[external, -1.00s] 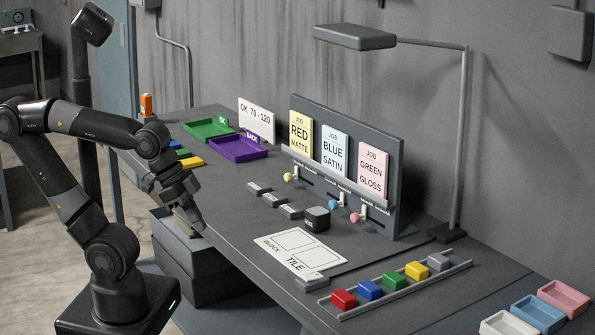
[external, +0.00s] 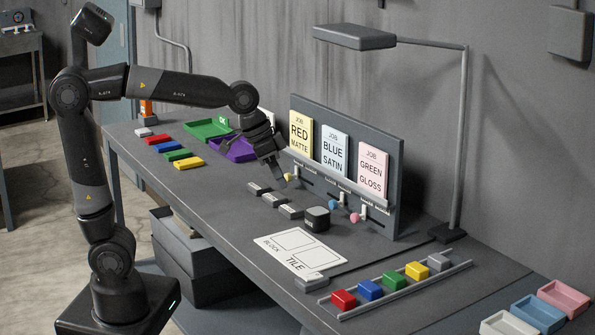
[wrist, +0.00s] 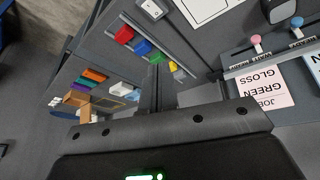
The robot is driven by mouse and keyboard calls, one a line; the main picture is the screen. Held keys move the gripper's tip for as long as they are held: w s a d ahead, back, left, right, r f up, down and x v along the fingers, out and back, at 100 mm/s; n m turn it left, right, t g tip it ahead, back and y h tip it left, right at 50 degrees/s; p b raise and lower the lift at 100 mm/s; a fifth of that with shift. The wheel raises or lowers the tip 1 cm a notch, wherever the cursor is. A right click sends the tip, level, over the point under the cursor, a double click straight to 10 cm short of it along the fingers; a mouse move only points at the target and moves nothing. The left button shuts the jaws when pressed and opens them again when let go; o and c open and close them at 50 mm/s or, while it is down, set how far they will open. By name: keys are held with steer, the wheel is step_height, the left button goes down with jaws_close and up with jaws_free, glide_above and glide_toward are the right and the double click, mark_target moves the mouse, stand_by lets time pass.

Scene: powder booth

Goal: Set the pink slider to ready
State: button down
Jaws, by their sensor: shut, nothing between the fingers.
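The pink slider (external: 355,217) is a round pink knob beside a small white tab, low on the grey board under the JOB GREEN GLOSS card. In the wrist view the pink knob (wrist: 256,39) is at the upper right, with a blue one beside it. My gripper (external: 290,181) is shut and empty, above the table near the yellow knob at the board's left end, well left of the pink slider. Its fingers (wrist: 157,85) show at the middle of the wrist view.
A yellow knob (external: 288,177) and a blue knob (external: 331,205) sit along the same board. A dark block (external: 316,219) stands in front of it. The lamp post (external: 459,140) rises at the right. A rack of coloured blocks (external: 345,314) lies at the front right.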

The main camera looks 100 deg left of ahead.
steer(key=w+a+f+n, duration=0.1)
steer(key=w+a+f, duration=0.1)
steer(key=a, duration=0.9)
steer(key=w+a+f+n, duration=0.2)
steer(key=w+a+f, duration=0.1)
steer(key=a, duration=0.8)
steer(key=w+a+f+n, duration=0.1)
steer(key=w+a+f, duration=0.1)
steer(key=a, duration=0.9)
steer(key=shift+w+a+f+n+g, duration=0.15)
steer(key=shift+a+f+n+g, duration=0.15)
steer(key=shift+n, duration=0.1)
steer(key=x, duration=0.8)
steer(key=d+x, duration=0.1)
steer(key=x, duration=0.3)
steer(key=shift+w+f, duration=0.1)
steer(key=shift+w+d+f, duration=0.3)
steer(key=shift+w+f, duration=0.05)
steer(key=shift+f, duration=0.3)
